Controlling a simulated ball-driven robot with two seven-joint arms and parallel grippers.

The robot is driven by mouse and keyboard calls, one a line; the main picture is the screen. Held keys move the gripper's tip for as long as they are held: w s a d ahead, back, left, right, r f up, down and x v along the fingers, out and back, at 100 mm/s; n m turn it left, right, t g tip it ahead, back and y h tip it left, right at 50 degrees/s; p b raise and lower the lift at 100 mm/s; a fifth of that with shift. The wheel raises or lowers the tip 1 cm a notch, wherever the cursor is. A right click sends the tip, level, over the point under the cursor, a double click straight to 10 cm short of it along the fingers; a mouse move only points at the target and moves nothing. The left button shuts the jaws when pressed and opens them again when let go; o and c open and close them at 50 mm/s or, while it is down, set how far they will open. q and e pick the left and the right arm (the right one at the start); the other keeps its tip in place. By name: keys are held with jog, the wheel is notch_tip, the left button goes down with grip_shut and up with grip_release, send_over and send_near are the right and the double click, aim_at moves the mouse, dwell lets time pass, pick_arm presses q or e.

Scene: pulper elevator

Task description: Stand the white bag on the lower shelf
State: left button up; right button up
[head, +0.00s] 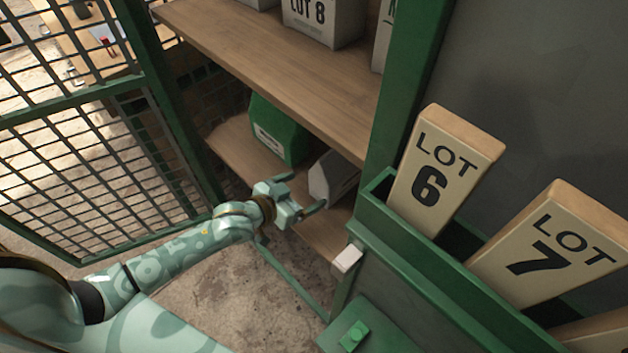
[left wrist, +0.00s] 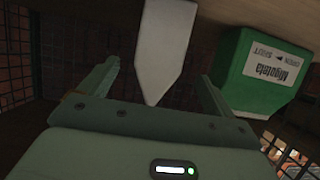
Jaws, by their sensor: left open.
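The white bag (head: 335,176) stands upright on the lower shelf (head: 321,235), close to the green post. In the left wrist view, which is upside down, the white bag (left wrist: 163,45) has a pointed top and its base meets the shelf. My left gripper (head: 306,193) is open at the shelf's front, just before the bag. In the left wrist view its fingers (left wrist: 160,74) lie on either side of the bag's top, with gaps on both sides. I cannot tell how far the bag reaches between them. My right gripper is not in view.
A green bag (head: 277,130) stands left of the white bag on the lower shelf. The upper shelf (head: 270,72) holds white bags, one marked LOT 8 (head: 325,17). A mesh gate (head: 90,140) is at left. A green bin (head: 400,245) with LOT 6 and LOT 7 boards is at right.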

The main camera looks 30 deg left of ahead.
pick_arm(q)
jog(key=s+a+f+n+g+y, duration=0.1)
jog(key=s+a+f+g+y, duration=0.2)
jog(key=s+f, duration=1)
jog(key=s+a+f+g+y, duration=0.1)
jog(key=s+a+f+g, duration=0.25)
jog(key=s+f, duration=1)
jog(key=s+d+f+g, duration=0.1)
jog(key=s+g, duration=0.3)
jog(key=s, duration=1.2)
jog(key=s+d+f+g, duration=0.2)
jog(key=s+d+g, duration=0.1)
jog(key=s, duration=1.3)
jog(key=shift+s+f+m+g+y+p, duration=0.2)
jog(key=shift+f+m+g+y+p, duration=0.1)
jog(key=shift+m+g+p, duration=0.1)
jog(key=shift+r, duration=0.1)
